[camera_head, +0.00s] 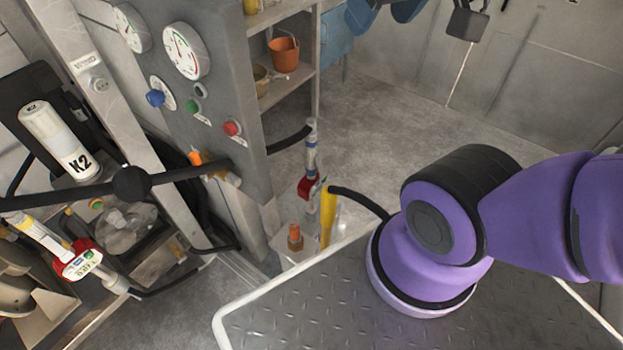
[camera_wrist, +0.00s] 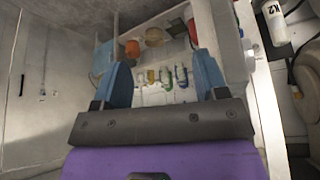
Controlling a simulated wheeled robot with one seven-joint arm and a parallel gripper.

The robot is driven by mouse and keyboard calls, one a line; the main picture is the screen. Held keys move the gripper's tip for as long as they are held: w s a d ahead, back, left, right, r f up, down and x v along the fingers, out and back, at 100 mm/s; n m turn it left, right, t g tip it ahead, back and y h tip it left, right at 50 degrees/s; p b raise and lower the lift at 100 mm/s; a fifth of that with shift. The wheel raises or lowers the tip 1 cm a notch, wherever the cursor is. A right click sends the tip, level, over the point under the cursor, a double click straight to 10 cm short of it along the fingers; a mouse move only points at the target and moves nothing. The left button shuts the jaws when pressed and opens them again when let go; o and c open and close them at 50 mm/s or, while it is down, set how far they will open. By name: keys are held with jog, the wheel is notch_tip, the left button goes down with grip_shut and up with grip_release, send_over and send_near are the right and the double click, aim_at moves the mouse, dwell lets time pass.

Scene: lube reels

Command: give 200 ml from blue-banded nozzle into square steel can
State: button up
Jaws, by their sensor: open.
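The blue-banded nozzle (camera_head: 311,145) stands nearly upright beside the grey gauge panel in the head view. It has a pale barrel with a blue band and a red lower part, and a black hose runs beside its top. I cannot make out the square steel can in either view. My gripper (camera_wrist: 167,87) shows in the wrist view with its two blue-grey fingers wide apart and nothing between them.
A nozzle with a yellow band (camera_head: 40,237) and red meter lies at the left. The gauge panel (camera_head: 215,90) and a treadplate surface (camera_head: 320,300) flank the nozzle. An orange pot (camera_head: 284,54) sits on a shelf; it also shows in the wrist view (camera_wrist: 132,48). Floor behind is clear.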

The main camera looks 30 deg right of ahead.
grip_shut()
dwell(1.8)
